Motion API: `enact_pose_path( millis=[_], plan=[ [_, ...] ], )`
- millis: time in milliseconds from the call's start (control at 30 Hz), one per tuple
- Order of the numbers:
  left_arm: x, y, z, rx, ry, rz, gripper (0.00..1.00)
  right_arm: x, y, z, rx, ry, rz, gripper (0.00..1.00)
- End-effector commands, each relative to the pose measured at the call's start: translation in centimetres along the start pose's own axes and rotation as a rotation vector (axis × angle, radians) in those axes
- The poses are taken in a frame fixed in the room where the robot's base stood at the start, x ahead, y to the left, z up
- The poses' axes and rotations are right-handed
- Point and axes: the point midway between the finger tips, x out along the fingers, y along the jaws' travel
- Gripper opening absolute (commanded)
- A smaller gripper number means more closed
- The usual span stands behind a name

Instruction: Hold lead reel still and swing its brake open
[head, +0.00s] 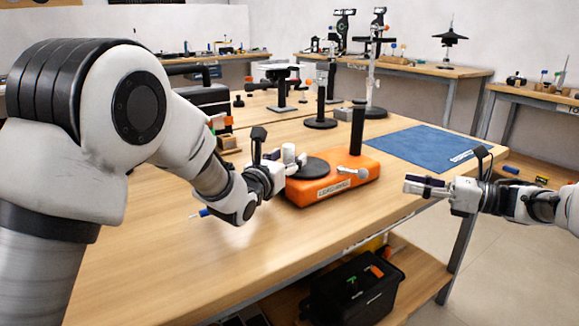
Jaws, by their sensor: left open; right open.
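The lead reel has an orange base (312,190) with a label on its front, standing on the wooden table. A black disc (309,167) lies on its left half and a black upright post (357,130) rises at its back right. A small grey lever with a rounded end (353,172), which looks like the brake, is on its front right. My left gripper (293,160) is open at the left end of the base; whether it touches is unclear. My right gripper (425,187) is open and empty, right of the base and apart from it, past the table's front edge.
A blue mat (425,147) lies right of the reel. A black stand (321,112) and other stands are behind it. A blue-handled tool (203,212) lies near my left wrist. A black bin (357,288) sits on the lower shelf.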

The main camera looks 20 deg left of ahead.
Motion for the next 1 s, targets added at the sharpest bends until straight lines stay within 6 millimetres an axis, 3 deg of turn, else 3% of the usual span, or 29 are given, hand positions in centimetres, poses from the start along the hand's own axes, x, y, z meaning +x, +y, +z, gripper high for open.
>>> enact_pose_path(
  millis=[333,500,600,633,700,1000],
  plan=[
    [1.02,-0.02,0.03,-0.001,0.000,0.000,0.58,0.01,0.00,0.01,0.001,0.000,0.000,0.42],
    [1.00,-0.02,0.03,0.000,0.000,0.000,0.00,0.01,0.00,0.01,0.001,0.000,0.000,0.42],
    [1.00,-0.02,0.04,0.000,0.000,0.000,0.00,0.01,0.00,0.00,0.001,0.000,-0.001,0.42],
    [0.99,-0.02,0.04,0.000,0.000,0.000,0.23,0.01,0.00,0.00,0.001,0.000,-0.001,0.42],
    [0.99,-0.02,0.04,0.000,-0.001,0.000,0.00,0.01,0.00,0.00,0.001,0.000,-0.001,0.42],
    [0.99,-0.02,-0.02,0.000,-0.001,0.000,0.00,0.01,-0.01,-0.09,0.001,0.000,-0.001,0.42]
  ],
)
